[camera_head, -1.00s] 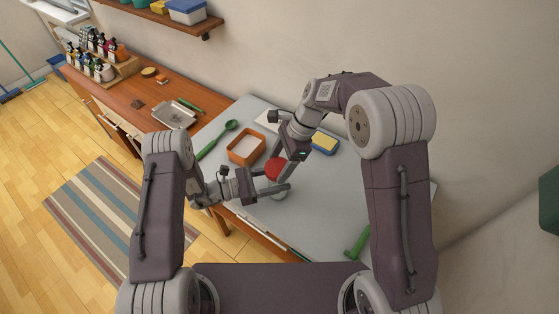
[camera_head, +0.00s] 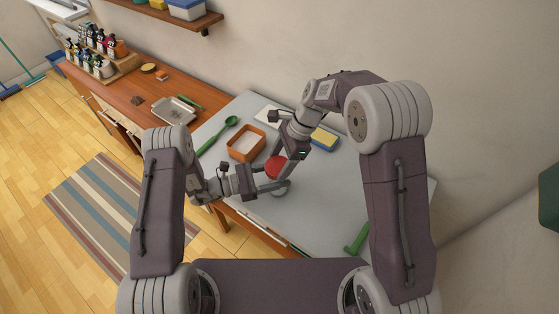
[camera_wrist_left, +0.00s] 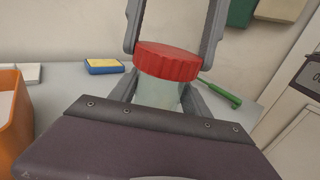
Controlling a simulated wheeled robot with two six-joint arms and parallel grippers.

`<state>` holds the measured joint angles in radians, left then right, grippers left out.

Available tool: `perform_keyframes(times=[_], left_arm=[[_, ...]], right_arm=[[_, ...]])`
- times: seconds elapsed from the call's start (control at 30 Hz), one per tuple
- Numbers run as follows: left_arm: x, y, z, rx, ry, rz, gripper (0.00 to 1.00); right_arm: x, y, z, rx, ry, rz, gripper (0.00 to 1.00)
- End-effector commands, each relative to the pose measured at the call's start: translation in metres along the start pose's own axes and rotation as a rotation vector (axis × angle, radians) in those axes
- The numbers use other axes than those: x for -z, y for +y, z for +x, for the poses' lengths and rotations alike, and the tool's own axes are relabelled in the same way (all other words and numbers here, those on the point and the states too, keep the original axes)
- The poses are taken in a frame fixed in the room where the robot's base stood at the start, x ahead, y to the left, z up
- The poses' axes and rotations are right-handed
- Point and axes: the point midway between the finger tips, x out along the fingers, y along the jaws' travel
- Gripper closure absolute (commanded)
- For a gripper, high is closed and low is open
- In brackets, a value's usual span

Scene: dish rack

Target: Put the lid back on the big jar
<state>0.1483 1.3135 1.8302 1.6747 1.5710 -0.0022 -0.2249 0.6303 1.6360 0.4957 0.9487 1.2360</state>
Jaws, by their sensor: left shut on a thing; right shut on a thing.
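The red lid (camera_head: 275,166) is between the fingers of my right gripper (camera_head: 279,164), which is shut on it from above. The pale, see-through big jar (camera_head: 281,189) is right below the lid. My left gripper (camera_head: 276,185) is shut on the jar from the left side. In the left wrist view the lid (camera_wrist_left: 168,62) covers the top of the jar (camera_wrist_left: 160,94), and the right gripper's fingers are on both sides of the lid. The rim is hidden, so I cannot tell whether the lid touches it.
An orange square container (camera_head: 246,143) and a green spoon (camera_head: 218,134) lie on the grey counter (camera_head: 310,212) to the left. A yellow-and-blue sponge (camera_head: 324,138) lies behind my right gripper. A green-handled tool (camera_head: 355,240) lies at the front right. The counter between is clear.

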Motion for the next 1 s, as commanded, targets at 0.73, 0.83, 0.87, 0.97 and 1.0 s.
perform_keyframes(times=[0.73, 0.83, 0.87, 0.97, 1.0], left_arm=[[0.0002, 0.0, 0.0001, 0.0, 0.001, 0.0, 1.0], [0.0002, 0.0, 0.0001, 0.0, 0.001, 0.0, 1.0], [0.0002, 0.0, 0.0001, 0.0, 0.001, 0.0, 1.0], [0.0003, -0.0001, 0.0001, 0.0, 0.001, 0.0, 1.0], [0.0003, -0.0001, 0.0001, 0.0, 0.001, 0.0, 1.0]], right_arm=[[-0.0004, 0.0039, 0.0045, 0.33, 0.0, 0.782, 0.69], [-0.0003, 0.0037, 0.0043, 0.332, -0.001, 0.787, 0.69], [-0.0003, 0.0036, 0.0043, 0.331, -0.001, 0.786, 0.69], [-0.0004, 0.0035, 0.0042, 0.331, -0.001, 0.785, 0.69], [-0.0004, 0.0035, 0.0042, 0.331, -0.001, 0.785, 0.26]])
